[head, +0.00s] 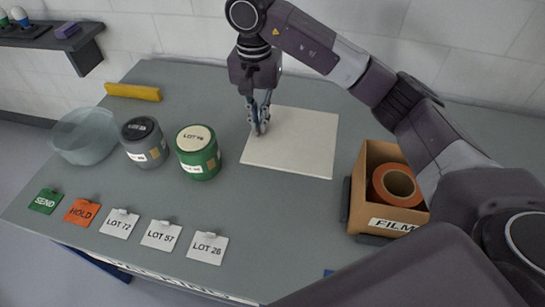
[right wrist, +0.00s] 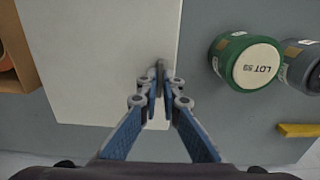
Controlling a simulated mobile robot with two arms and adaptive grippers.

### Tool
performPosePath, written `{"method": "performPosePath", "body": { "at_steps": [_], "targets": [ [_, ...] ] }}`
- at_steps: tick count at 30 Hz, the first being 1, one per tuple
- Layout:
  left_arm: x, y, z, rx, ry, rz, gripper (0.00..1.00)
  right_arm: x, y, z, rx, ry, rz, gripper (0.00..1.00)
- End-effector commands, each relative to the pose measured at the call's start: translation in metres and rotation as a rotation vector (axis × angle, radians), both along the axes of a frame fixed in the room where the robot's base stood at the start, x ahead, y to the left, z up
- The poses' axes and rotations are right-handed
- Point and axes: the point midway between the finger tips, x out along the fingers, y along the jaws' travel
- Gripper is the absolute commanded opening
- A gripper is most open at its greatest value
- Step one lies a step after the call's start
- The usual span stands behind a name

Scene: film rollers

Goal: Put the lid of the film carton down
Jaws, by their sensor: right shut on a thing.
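The film carton's lid (head: 296,148) is a flat cream-white panel, level over the middle of the table. It also shows in the right wrist view (right wrist: 100,60). My right gripper (head: 259,130) points down at the lid's left edge. In the right wrist view its fingertips (right wrist: 160,80) are closed together at that edge, with the gripped part mostly hidden between them. I cannot tell whether the lid touches the tabletop. The open film carton (head: 361,190) stands to the right, with an orange roll (head: 396,184) inside. My left gripper is out of view.
A green canister (head: 199,160) and a grey canister (head: 145,150) stand left of the lid, with a clear bowl (head: 83,137) and a yellow bar (head: 133,92) beyond. Several tags, among them an orange HOLD tag (head: 82,212), line the front edge. The table between tags and lid is clear.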

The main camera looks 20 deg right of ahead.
Motion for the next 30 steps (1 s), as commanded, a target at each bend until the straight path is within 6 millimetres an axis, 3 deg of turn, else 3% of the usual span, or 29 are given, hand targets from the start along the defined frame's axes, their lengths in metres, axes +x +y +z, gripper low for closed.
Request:
{"method": "performPosePath", "body": {
  "at_steps": [1,12,30],
  "targets": [
    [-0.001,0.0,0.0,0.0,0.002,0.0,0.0,-0.002,0.002,-0.015,0.004,0.008,0.002,0.0],
    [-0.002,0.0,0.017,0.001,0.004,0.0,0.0,-0.002,0.0,-0.103,0.001,0.005,0.0,0.0],
    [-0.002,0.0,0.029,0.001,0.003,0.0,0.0,-0.001,0.0,-0.167,0.001,0.001,0.001,0.0]
  ]
}}
